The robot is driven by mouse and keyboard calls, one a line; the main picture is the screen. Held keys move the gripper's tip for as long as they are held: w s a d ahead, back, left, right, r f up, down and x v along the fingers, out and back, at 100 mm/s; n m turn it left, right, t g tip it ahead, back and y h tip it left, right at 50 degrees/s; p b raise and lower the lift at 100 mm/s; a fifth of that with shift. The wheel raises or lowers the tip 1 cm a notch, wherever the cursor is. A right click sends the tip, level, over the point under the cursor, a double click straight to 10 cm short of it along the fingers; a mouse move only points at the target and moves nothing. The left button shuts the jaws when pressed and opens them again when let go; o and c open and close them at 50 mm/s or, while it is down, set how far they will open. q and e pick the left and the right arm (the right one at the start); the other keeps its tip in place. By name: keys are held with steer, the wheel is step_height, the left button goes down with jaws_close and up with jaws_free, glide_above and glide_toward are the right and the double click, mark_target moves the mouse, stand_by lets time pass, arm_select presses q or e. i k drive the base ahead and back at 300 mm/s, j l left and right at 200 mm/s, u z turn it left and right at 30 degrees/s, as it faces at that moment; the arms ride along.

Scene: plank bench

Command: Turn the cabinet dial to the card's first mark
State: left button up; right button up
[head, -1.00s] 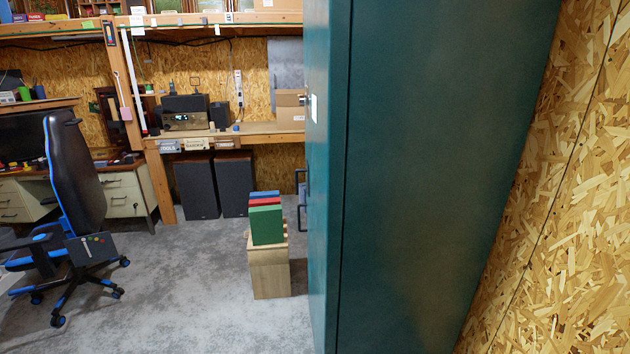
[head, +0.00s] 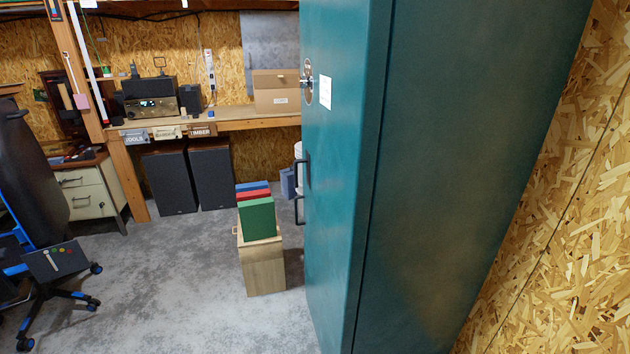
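A tall teal cabinet (head: 440,190) stands at the right of the head view, seen mostly from its side. Its front is at a steep angle and faces left. The dial (head: 308,82) is a round metal disc with a knob, high on that front. A white card (head: 325,92) is fixed beside the dial; its marks are too small to read. Two dark handles, an upper one (head: 304,170) and a lower one (head: 298,210), stick out below. Neither of my grippers shows in the view.
A wooden box with blue, red and green books (head: 257,218) stands on the floor left of the cabinet. An office chair (head: 40,250) is at the far left. A workbench (head: 240,122) with speakers beneath lies behind. Grey floor between chair and box is clear. A chipboard wall (head: 560,230) is at right.

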mark_target(302, 81)
steer(key=i+j+z, duration=0.25)
steer(key=i+j, duration=0.3)
steer(key=i, duration=0.15)
steer(key=i+j+z, duration=0.25)
steer(key=i+j, duration=0.4)
